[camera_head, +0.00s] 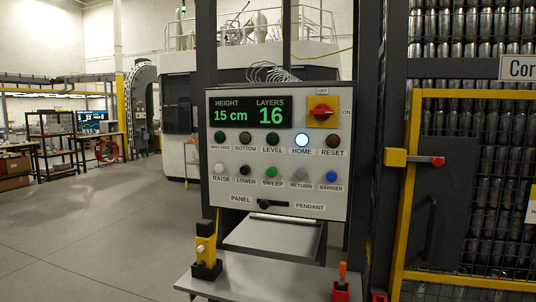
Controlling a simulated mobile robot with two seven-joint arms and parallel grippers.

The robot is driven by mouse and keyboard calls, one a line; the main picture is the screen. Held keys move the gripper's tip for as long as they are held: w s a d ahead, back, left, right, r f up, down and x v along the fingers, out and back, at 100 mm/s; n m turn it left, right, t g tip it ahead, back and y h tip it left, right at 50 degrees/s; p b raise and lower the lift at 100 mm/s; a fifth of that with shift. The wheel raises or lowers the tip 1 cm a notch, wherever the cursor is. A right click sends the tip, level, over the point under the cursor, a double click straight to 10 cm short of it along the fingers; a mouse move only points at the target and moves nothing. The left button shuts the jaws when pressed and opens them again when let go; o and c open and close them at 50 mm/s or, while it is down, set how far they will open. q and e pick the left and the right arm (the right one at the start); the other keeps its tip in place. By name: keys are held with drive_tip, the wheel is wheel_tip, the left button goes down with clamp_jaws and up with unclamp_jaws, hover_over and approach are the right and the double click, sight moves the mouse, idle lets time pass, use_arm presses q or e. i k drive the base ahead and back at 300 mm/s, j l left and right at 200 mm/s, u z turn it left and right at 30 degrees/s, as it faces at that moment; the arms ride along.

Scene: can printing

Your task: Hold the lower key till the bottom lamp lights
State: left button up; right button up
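A light grey control panel (284,188) stands upright in the middle of the head view. The lower key (244,170) is a black round button in its bottom row, between the white raise key (219,169) and the green sweep key (271,172). The bottom lamp (245,137) is dark grey and unlit in the row above. The home lamp (302,139) glows bluish white. The display (250,112) reads height 15 cm and layers 16 in green. Nothing covers the keys. Neither of my grippers is in view.
A red rotary switch (321,110) sits on a yellow plate at the panel's upper right. A panel/pendant selector (263,204) is below the keys. A grey shelf (270,278) bears a yellow-and-black device (206,250) and a red fixture (341,288). A yellow-framed gate (412,190) stands right.

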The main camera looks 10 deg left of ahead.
sight(246, 169)
drive_tip(key=i+u, duration=0.1)
drive_tip(key=u, duration=0.4)
drive_tip(key=i+l+u, duration=0.55)
drive_tip(key=l, duration=0.25)
drive_tip(key=i+l, duration=0.4)
drive_tip(key=l, duration=0.25)
drive_tip(key=i+l+u, duration=0.1)
drive_tip(key=i+l, duration=0.25)
drive_tip(key=l, duration=0.3)
